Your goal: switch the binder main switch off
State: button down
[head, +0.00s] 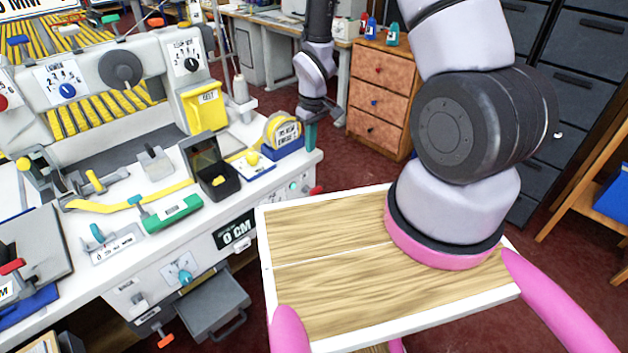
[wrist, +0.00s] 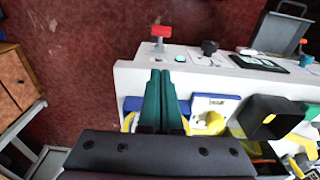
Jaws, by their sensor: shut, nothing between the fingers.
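The binder bench (head: 225,225) stands on the left with controls on its front face. Near its right end are a red-handled control (head: 316,190), which shows as a red lever in the wrist view (wrist: 161,32), a teal button (wrist: 180,58) and a black knob (wrist: 210,47). No label is readable there, so I cannot tell which is the main switch. My gripper (head: 311,146) has teal fingers. It is shut and empty at the bench's right end, beside the tape dispenser. In the wrist view its fingertips (wrist: 161,72) point toward the red lever and teal button, apart from both.
A yellow tape dispenser (head: 283,130) on a blue base and a black open box (head: 215,175) stand on the bench top. A grey drawer (head: 213,305) juts from the front. A wooden drawer cabinet (head: 380,95) stands behind. Red floor is clear beyond the bench edge.

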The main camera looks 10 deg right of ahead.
send_over(311, 190)
jog(key=w, duration=0.2)
notch_tip(311, 190, down, 10)
jog(key=shift+s+d+f, duration=0.2)
jog(key=shift+s+f, duration=0.05)
jog(key=shift+f, duration=0.3)
jog(key=shift+s+d+f, duration=0.2)
jog(key=shift+s+f, duration=0.05)
jog(key=shift+f, duration=0.25)
jog(key=shift+s+d+f, duration=0.15)
jog(key=shift+s+f, duration=0.1)
jog(key=shift+f, duration=0.4)
